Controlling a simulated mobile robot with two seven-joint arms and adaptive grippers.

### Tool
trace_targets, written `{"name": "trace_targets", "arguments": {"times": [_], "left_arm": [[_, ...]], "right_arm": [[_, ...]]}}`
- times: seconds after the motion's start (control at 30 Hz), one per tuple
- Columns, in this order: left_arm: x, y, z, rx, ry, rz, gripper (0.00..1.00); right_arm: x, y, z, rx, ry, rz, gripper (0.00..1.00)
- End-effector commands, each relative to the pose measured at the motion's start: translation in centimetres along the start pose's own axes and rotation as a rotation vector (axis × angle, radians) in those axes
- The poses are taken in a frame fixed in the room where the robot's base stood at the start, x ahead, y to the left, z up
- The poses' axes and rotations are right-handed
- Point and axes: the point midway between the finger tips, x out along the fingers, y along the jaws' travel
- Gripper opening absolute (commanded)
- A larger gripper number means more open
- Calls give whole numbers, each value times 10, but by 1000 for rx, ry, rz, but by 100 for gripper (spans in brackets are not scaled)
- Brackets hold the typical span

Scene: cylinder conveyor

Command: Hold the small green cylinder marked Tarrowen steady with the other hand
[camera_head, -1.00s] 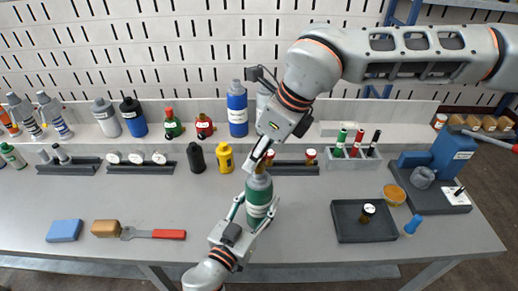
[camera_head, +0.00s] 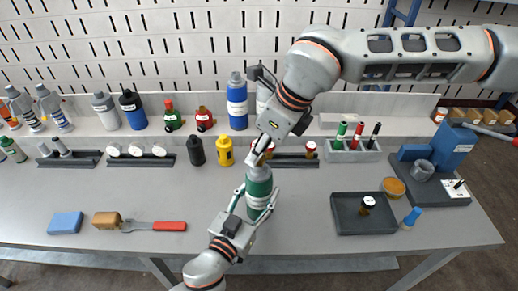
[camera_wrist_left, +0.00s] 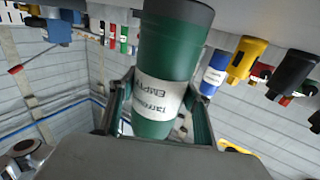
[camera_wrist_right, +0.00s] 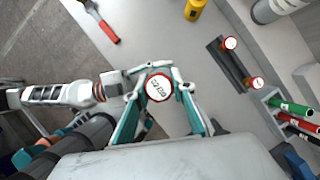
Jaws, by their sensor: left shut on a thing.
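The small green cylinder (camera_head: 259,187) stands upright at the middle of the bench, with a white band. In the left wrist view the cylinder (camera_wrist_left: 165,60) appears upside down, its label reading Tarrowen and EMPTY. My left gripper (camera_head: 257,205) is shut around its side, one finger on each side. My right gripper (camera_head: 262,160) points down directly over the cylinder's top. In the right wrist view a red-rimmed cap with a white, lettered face (camera_wrist_right: 158,87) lies between the right fingers. Whether they press on it is unclear. The cylinder's top end is mostly hidden.
A black bottle (camera_head: 196,151) and a yellow bottle (camera_head: 225,151) stand behind, left of the grippers. A rack with red-capped pieces (camera_head: 296,163) is close behind right. A dark tray (camera_head: 345,222) lies right. Bench space left of the cylinder is clear down to a red-handled tool (camera_head: 168,226).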

Motion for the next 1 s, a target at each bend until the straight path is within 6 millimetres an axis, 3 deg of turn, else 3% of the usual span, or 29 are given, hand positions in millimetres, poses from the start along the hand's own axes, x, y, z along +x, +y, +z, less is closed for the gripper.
{"name": "trace_targets", "arguments": {"times": [0.27,0.6,0.63,0.7,1.0], "left_arm": [[0,0,0,0,1,0,22],[0,0,0,0,1,0,22],[0,0,0,0,0,0,22],[0,0,0,0,0,0,22],[0,0,0,0,1,0,22]], "right_arm": [[0,1,0,54,2,-23,0],[0,1,0,376,1,-158,0],[0,0,0,382,1,-160,29],[0,-1,0,380,1,-158,44],[0,0,0,377,1,-156,44]]}}
